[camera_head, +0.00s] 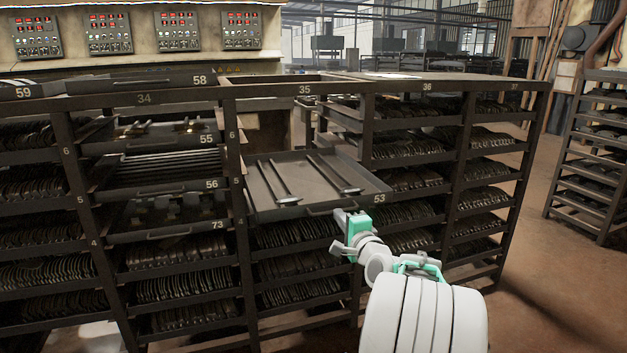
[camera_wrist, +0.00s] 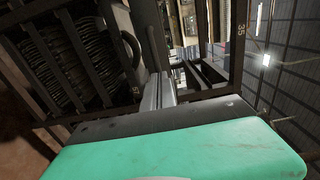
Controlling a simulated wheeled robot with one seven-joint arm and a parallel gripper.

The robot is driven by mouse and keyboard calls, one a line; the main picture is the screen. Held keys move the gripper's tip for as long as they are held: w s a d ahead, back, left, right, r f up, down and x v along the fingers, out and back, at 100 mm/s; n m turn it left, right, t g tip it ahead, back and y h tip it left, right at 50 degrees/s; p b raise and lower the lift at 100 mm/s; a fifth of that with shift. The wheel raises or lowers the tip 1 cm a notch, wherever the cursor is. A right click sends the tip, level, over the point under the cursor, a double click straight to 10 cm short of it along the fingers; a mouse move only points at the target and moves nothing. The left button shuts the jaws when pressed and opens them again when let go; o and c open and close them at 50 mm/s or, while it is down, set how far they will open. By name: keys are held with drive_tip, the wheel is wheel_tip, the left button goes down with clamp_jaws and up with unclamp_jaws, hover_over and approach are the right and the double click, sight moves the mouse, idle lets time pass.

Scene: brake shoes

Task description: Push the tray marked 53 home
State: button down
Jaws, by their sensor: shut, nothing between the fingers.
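The tray marked 53 (camera_head: 290,180) is a shallow dark tray in the bay marked 35. It sticks out of the rack, with its front rim and label toward me, and two thin rods with small flat ends lie in it. My gripper (camera_head: 343,216) is shut and empty at the right part of the tray's front, just left of and below the label. In the wrist view my gripper's grey fingers (camera_wrist: 160,90) point at the dark tray front with its curved handle (camera_wrist: 131,50). I cannot tell whether the fingertips touch the front.
Trays marked 55 (camera_head: 150,140), 56 (camera_head: 155,175) and 73 (camera_head: 165,220) stand in the bay to the left. Tray 58 (camera_head: 145,84) lies on top of the rack. Rows of brake shoes (camera_head: 300,265) fill shelves below. Floor (camera_head: 530,250) is clear at the right.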

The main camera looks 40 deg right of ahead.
drive_tip(key=p, duration=0.2)
approach(318, 195)
drive_tip(key=shift+w+r, duration=0.4)
drive_tip(key=shift+r, duration=0.4)
drive_tip(key=shift+p+x, duration=1.7)
drive_tip(key=shift+x, duration=6.85)
drive_tip(key=shift+s+f, duration=0.1)
drive_tip(key=shift+f, duration=0.05)
drive_tip(key=b+v, duration=0.3)
drive_tip(key=v, duration=0.5)
